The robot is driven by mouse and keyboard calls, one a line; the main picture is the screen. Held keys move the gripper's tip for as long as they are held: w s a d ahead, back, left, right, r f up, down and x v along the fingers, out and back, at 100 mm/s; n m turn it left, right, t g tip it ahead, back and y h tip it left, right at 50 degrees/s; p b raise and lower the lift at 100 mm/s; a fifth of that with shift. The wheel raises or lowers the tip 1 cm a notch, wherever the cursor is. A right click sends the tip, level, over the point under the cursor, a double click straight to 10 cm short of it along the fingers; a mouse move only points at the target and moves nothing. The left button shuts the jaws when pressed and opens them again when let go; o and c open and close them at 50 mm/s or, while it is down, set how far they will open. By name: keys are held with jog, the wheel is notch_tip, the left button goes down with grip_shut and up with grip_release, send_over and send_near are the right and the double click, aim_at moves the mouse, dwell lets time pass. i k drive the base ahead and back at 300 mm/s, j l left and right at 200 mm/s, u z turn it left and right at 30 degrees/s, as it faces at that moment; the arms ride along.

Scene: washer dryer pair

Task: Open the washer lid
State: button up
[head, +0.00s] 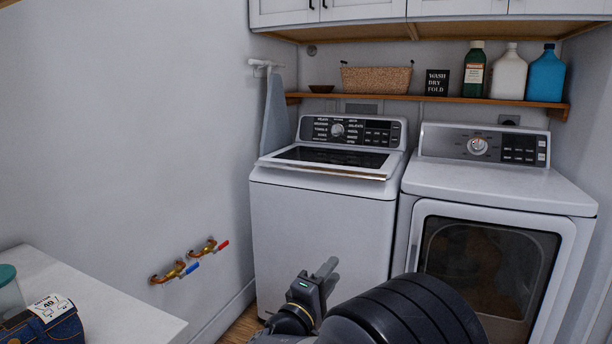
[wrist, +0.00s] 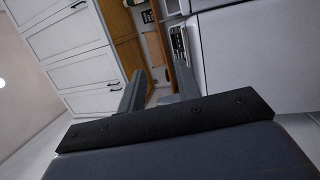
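The white top-load washer (head: 320,235) stands against the back wall, with its control panel (head: 352,131) behind the lid. Its lid (head: 330,157) has a dark glass window and a pale front lip; it lies down or nearly so, and I cannot tell if it is slightly raised. My gripper (head: 328,270) is in front of the washer's front face, well below the lid and apart from it. In the wrist view my gripper (wrist: 154,78) has its two fingers spread with nothing between them.
A white dryer (head: 500,190) with a dark door stands right of the washer. A shelf (head: 430,98) holds a basket, a sign and bottles above. Valves (head: 190,260) stick out of the left wall. A white counter (head: 95,300) is at lower left.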

aim_at(380, 166)
jog(key=i+l, duration=0.1)
jog(key=i, duration=0.4)
jog(key=i+l+u, duration=0.15)
jog(key=i, duration=0.35)
jog(key=i+l, duration=0.1)
jog(key=i, duration=0.4)
jog(key=i+l+u, duration=0.15)
jog(key=i, duration=0.35)
